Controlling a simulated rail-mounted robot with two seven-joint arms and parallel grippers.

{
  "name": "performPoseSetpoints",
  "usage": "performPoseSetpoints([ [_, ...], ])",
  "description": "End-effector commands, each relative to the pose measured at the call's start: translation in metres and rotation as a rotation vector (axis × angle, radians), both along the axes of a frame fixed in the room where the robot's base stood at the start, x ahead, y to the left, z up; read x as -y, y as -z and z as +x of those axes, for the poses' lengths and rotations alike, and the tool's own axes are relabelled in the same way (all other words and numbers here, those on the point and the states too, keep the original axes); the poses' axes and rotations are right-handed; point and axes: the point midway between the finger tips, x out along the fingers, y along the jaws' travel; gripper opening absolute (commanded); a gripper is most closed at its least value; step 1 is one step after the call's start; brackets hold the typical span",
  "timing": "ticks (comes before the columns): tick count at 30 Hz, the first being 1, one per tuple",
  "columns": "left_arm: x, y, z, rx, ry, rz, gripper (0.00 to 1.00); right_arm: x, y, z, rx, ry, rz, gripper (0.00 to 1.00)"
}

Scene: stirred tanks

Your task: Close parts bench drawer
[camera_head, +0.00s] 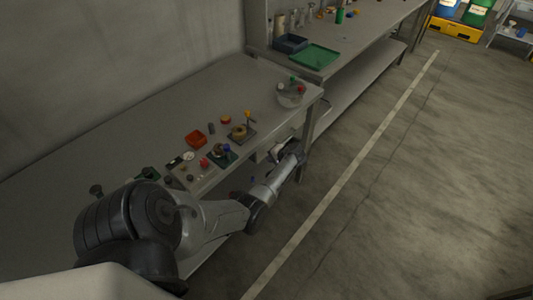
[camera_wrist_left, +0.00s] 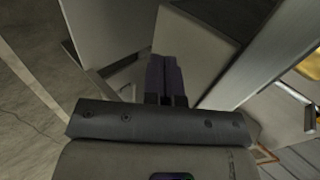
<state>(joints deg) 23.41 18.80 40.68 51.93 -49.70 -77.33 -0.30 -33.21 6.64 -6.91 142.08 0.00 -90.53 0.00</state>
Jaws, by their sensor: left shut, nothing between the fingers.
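The parts bench (camera_head: 150,120) is a long grey bench along the wall. A pale piece that looks like its drawer (camera_head: 262,156) shows at the front edge, partly hidden by my left arm. How far it stands out cannot be told. My left gripper (camera_head: 281,150) is at the bench's front, close to this piece. In the left wrist view my left gripper (camera_wrist_left: 165,75) has its dark fingers together and empty. They point at a flat grey panel (camera_wrist_left: 197,42), likely part of the drawer; whether they touch it cannot be told. My right gripper is not in view.
On the bench are a red tray (camera_head: 196,139), several small parts and a round grey container (camera_head: 290,94). A second bench (camera_head: 350,40) with a green tray (camera_head: 314,56) stands beyond. The floor (camera_head: 400,190) on the right is clear.

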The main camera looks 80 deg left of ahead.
Motion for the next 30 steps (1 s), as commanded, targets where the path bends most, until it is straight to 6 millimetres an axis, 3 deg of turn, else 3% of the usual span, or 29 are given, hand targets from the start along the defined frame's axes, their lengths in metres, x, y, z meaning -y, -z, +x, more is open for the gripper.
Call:
performPoseSetpoints([
  [6, 0.029, -0.031, 0.021, 0.004, 0.002, 0.002, 0.0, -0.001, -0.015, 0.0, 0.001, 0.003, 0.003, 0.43],
  [15, 0.057, -0.06, 0.039, 0.003, 0.001, 0.0, 0.0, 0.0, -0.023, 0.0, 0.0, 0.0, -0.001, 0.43],
  [30, 0.065, -0.069, 0.045, 0.003, -0.003, 0.001, 0.0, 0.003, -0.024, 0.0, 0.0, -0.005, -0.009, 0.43],
])
